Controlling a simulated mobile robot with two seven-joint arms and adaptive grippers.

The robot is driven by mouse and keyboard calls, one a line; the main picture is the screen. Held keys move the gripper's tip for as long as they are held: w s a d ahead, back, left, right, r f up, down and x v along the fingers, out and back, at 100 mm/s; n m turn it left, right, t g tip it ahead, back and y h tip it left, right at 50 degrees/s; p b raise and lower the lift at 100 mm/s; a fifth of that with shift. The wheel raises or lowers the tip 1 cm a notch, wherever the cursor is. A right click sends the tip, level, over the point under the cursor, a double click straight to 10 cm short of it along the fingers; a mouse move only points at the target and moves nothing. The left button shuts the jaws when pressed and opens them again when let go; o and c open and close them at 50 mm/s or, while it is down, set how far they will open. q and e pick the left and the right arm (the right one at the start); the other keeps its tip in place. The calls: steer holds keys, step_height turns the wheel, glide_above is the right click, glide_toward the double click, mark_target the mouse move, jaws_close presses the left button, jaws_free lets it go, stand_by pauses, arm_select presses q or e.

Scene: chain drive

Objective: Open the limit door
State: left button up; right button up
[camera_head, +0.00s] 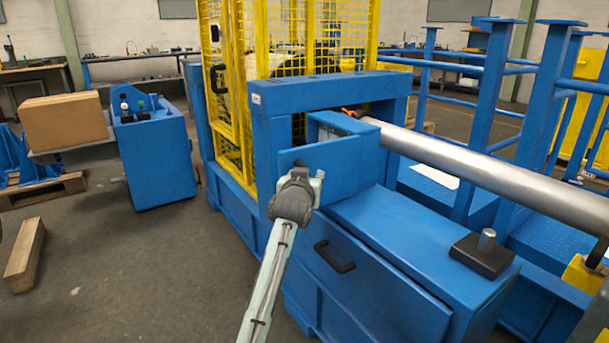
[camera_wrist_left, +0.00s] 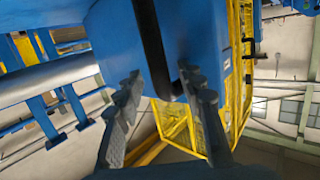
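The limit door appears to be the blue panel (camera_head: 345,160) in the blue frame at the middle of the head view, below the top beam. My left gripper (camera_head: 300,172) is at the panel's left part, and its wrist hides what is behind it. In the left wrist view a black bar handle (camera_wrist_left: 152,45) runs along a blue surface (camera_wrist_left: 110,35). The two dark fingers of my left gripper (camera_wrist_left: 163,85) stand apart, one on each side of the handle's end, with visible gaps. I cannot tell whether either finger touches it. My right gripper is in neither view.
A long metal roller (camera_head: 490,175) runs right from the frame. A yellow mesh cage (camera_head: 245,90) stands behind. A black block with a peg (camera_head: 483,255) sits on the right ledge. The left floor has free room.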

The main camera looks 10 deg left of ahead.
arm_select(q)
steer(key=s+d+r+p, duration=0.1)
steer(key=s+d, duration=0.4)
steer(key=d, duration=0.1)
steer(key=shift+s, duration=0.35)
stand_by(0.4)
steer(key=shift+p, duration=0.4)
